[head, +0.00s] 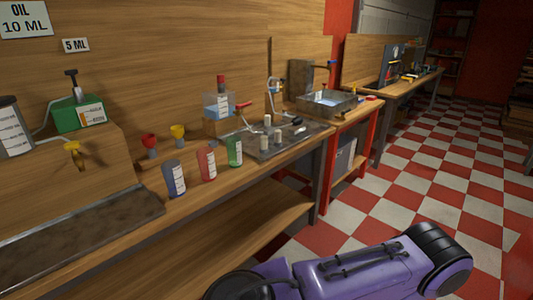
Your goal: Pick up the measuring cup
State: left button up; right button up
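Three labelled cup-like containers stand upright on the wooden bench, near its front edge: a dark blue one (175,179), a red one (207,163) and a green one (235,151). They have white labels that look like scales, but I cannot read them or tell which is the measuring cup. Neither of my grippers shows. A purple arm link of mine crosses the bottom right, apart from the containers.
Red (149,141) and yellow (178,131) funnels stand behind the cups. A green can (77,115) with a pump sits on a raised wooden block. A metal tray (285,141) with small cylinders lies right of the cups. A sink-like basin (327,104) is farther back. Checkered floor on the right is open.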

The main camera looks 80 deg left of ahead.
aim_at(233, 142)
jog(key=k, duration=1)
jog(key=u, duration=1.75)
